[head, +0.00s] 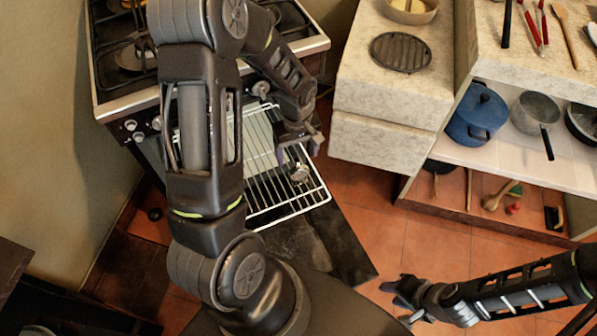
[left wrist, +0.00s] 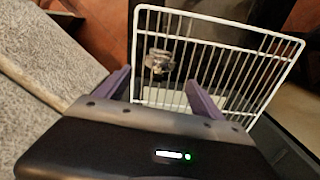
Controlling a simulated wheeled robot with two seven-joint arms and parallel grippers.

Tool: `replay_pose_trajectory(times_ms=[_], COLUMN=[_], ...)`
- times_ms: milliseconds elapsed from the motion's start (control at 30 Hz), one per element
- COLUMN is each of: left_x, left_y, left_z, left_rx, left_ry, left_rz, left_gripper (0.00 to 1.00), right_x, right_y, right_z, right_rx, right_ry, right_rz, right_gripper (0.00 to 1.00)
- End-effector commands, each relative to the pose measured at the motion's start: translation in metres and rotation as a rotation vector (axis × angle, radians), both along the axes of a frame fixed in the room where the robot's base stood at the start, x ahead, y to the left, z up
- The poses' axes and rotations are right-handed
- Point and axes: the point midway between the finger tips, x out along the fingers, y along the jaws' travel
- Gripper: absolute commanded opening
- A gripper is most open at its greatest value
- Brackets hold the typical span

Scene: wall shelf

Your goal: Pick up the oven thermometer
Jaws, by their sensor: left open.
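The oven thermometer (head: 299,173) is a small round metal piece on the white wire oven rack (head: 262,222), near the rack's right side. It also shows in the left wrist view (left wrist: 160,62), seen against the rack's bars. My left gripper (head: 298,151) is open and points at the thermometer, with nothing between its fingers. In the left wrist view its two purple fingers (left wrist: 157,90) stand apart, with the thermometer beyond them. My right gripper (head: 400,302) is low at the right, away from the rack, with its fingertips apart and empty.
The rack sticks out of the oven under the stove (head: 120,90), above the dark lowered oven door (head: 345,250). A stone counter (head: 385,95) stands to the right, with shelves holding a blue pot (head: 477,118) and a saucepan (head: 532,108). Tiled floor is clear between.

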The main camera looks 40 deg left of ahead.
Motion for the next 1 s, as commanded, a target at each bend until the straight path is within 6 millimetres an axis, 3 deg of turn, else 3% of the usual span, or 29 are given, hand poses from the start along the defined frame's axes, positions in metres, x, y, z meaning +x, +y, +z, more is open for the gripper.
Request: replay_pose_trajectory(times_ms=[267, 633, 1000], left_x=[0.000, 0.000, 0.001], left_y=[0.000, -0.002, -0.002], left_z=[-0.002, -0.049, -0.051], left_rx=[0.000, 0.000, 0.000], left_ry=[0.000, 0.001, -0.002], left_rz=[0.000, 0.000, 0.000], left_gripper=[0.77, 0.77, 0.77], right_x=[0.000, 0.000, 0.000], right_y=[0.000, 0.000, 0.000], right_z=[0.000, -0.001, -0.001], right_rx=[0.000, 0.000, 0.000], right_ry=[0.000, 0.000, 0.000], right_rz=[0.000, 0.000, 0.000], right_gripper=[0.36, 0.36, 0.36])
